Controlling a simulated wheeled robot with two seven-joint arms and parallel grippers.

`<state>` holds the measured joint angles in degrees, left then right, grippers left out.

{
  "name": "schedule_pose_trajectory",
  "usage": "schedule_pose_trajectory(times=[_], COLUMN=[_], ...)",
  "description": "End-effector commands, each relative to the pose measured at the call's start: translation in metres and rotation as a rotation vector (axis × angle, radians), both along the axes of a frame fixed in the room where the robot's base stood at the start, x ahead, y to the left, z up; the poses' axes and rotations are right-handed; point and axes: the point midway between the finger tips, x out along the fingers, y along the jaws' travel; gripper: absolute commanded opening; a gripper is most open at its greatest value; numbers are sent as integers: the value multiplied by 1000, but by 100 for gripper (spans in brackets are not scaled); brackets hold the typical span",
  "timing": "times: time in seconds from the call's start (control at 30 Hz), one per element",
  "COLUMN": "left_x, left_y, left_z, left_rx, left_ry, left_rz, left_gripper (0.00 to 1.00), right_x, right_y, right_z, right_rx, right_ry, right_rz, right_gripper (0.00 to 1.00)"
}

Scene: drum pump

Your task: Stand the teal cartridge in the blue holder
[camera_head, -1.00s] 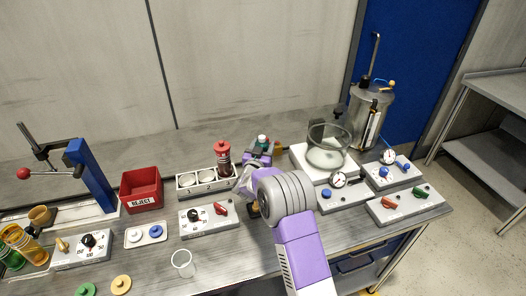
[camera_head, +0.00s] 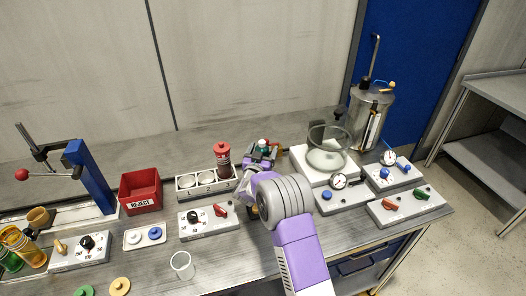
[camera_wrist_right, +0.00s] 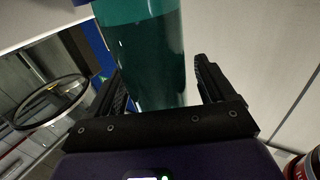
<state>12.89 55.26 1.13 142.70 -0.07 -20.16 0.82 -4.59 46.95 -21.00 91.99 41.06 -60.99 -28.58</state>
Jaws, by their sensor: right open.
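The teal cartridge (camera_wrist_right: 148,45) stands between the fingers of my right gripper (camera_wrist_right: 158,90) in the right wrist view. The fingers are open, one on each side of it. Whether either finger touches it I cannot tell. I cannot make out the blue holder in either view. My left gripper is not in view.
A white rack (camera_head: 186,190) with a red cartridge (camera_head: 222,158) stands just left of my gripper. A glass bowl (camera_head: 328,150) on a white block is close on the right.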

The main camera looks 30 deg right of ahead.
Motion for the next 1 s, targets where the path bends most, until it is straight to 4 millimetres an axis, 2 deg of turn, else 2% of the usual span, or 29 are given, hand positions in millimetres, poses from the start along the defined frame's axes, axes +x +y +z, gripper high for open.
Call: schedule_pose_trajectory(times=[0.03,0.5,1.0], left_x=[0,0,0], left_y=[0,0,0], left_z=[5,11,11], left_rx=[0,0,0], left_ry=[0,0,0], left_rz=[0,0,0], left_gripper=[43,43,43], right_x=[0,-47,-53], right_y=[0,48,53], right_z=[5,3,3], right_rx=[1,1,1], right_ry=[-1,1,-1], right_rz=[0,1,0], right_gripper=[82,82,82])
